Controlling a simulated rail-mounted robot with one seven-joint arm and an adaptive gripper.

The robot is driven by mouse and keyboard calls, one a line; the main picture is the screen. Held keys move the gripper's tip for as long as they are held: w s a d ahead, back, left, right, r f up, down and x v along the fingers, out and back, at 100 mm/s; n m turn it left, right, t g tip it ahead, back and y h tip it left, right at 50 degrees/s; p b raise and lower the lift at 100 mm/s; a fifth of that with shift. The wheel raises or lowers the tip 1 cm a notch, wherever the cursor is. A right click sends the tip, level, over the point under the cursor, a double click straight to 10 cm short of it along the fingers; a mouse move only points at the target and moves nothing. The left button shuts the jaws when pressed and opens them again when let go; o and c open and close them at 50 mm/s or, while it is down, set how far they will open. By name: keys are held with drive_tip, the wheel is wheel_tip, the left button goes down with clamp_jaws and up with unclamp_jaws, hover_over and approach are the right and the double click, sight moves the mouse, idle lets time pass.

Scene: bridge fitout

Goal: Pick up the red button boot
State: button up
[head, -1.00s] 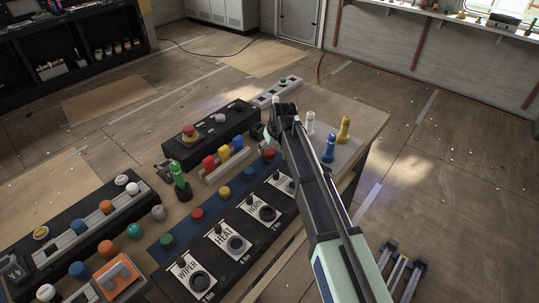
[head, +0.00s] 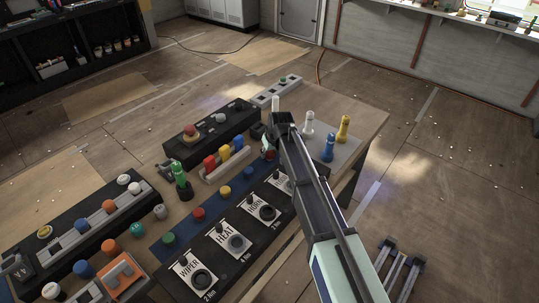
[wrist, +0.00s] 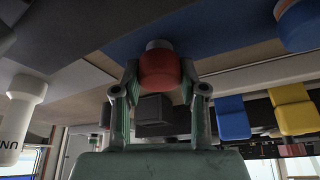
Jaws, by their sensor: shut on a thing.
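The red button boot (wrist: 158,72) sits between the two fingers of my gripper (wrist: 158,92) in the wrist view, and the fingers are shut on its sides. A pale collar shows at one end of the boot, against the blue strip (wrist: 205,40). In the head view my gripper (head: 268,147) is at the far end of the blue strip (head: 182,226), and the boot (head: 270,155) is partly hidden by it. I cannot tell whether the boot is clear of the strip. Another red boot (head: 198,214) stands nearer on the strip.
Yellow (head: 223,190) and green (head: 168,239) boots share the strip. A rack of coloured blocks (head: 224,155) and a black box with a red button (head: 191,131) stand left of my gripper. White (head: 308,122), blue (head: 328,147) and yellow (head: 343,127) pegs stand right.

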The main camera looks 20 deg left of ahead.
wheel_tip(320, 180, up, 20)
drive_tip(key=b, duration=0.4)
idle(0.4)
drive_tip(key=shift+r+p, duration=0.15)
drive_tip(key=shift+p, duration=0.35)
